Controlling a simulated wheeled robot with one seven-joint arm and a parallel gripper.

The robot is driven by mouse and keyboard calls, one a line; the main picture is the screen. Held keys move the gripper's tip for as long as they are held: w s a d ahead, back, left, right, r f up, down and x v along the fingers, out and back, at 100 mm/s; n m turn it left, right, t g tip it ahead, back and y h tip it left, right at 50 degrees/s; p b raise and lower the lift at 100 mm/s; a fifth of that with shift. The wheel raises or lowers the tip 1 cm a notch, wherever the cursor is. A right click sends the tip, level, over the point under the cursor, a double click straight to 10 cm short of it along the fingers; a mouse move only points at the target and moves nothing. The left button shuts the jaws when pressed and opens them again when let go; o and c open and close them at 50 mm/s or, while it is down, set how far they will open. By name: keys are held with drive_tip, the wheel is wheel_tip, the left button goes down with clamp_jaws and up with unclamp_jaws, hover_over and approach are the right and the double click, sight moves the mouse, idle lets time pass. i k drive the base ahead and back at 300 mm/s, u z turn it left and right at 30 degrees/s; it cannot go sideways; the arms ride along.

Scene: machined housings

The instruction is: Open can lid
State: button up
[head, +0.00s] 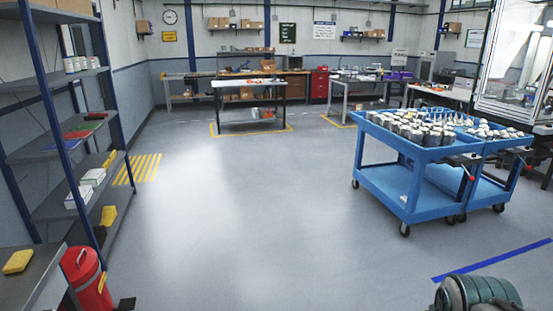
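A red can (92,290) stands on the floor at the bottom left, beside the grey shelving, and its lower part is cut off by the frame's edge. Its red lid (80,262) sits on top and looks closed, with a small handle on it. A dark flat piece (126,304) sticks out at the can's foot on the right; it looks like a pedal. My gripper is not in view.
Grey shelving (70,208) with blue posts lines the left side. Blue carts (405,182) loaded with metal parts stand at right. A green ribbed machine (478,294) is at bottom right. A workbench (249,86) stands far back. The central floor is clear.

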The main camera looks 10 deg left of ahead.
sight(77, 262)
drive_tip(key=u, duration=0.7)
drive_tip(key=i, duration=1)
drive_tip(key=u, duration=1.55)
drive_tip(key=i, duration=0.7)
drive_tip(key=z, duration=0.5)
drive_tip(key=i, duration=1.45)
drive_tip(key=u, duration=0.6)
drive_tip(key=i, duration=0.8)
drive_tip(key=u, duration=0.45)
